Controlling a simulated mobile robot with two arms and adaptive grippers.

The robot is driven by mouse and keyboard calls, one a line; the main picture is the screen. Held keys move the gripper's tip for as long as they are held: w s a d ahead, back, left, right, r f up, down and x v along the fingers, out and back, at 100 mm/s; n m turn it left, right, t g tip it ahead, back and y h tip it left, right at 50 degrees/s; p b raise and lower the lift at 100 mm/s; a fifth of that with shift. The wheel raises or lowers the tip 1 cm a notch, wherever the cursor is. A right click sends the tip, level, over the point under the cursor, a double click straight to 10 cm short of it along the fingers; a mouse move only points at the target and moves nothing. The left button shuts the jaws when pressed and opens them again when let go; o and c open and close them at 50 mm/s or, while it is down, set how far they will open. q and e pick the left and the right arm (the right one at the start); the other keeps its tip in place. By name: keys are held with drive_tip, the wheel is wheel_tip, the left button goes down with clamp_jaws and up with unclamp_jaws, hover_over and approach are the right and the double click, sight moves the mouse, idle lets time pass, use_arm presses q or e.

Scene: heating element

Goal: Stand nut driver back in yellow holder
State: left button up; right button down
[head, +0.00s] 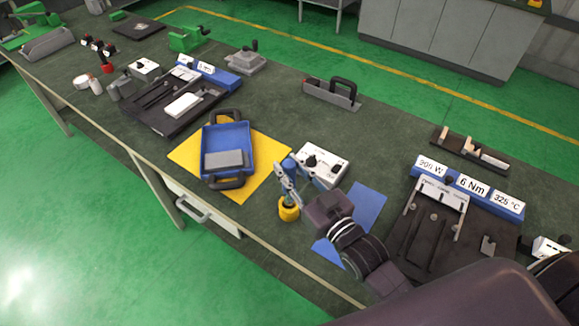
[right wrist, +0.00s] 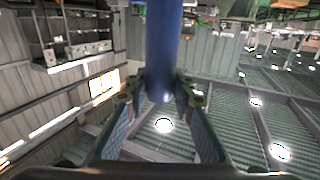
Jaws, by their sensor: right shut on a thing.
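The nut driver shows its blue handle (head: 289,164) in the head view, roughly upright just above the yellow holder (head: 289,213). My right gripper (head: 281,179) is shut on the nut driver, and its arm comes in from the lower right. The right wrist view shows the blue handle (right wrist: 163,40) between the two fingertips (right wrist: 160,88). The gripper hides part of the tool in the head view. I cannot tell whether its lower end is inside the holder. My left gripper is not in view.
A white control box (head: 321,166) stands close behind the holder. A blue tray (head: 234,139) on a yellow mat (head: 262,177) lies to the left. A blue mat (head: 368,206) lies under my right arm. A fixture with labels (head: 468,184) stands at right. The table's front edge is near.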

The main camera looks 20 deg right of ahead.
drive_tip(key=shift+r, duration=0.15)
drive_tip(key=shift+f+b, duration=1.8)
drive_tip(key=shift+f, duration=1.35)
drive_tip(key=c, duration=1.6)
unclamp_jaws()
drive_tip(key=shift+f, duration=0.1)
drive_tip(key=shift+s, duration=0.1)
drive_tip(key=v, duration=1.2)
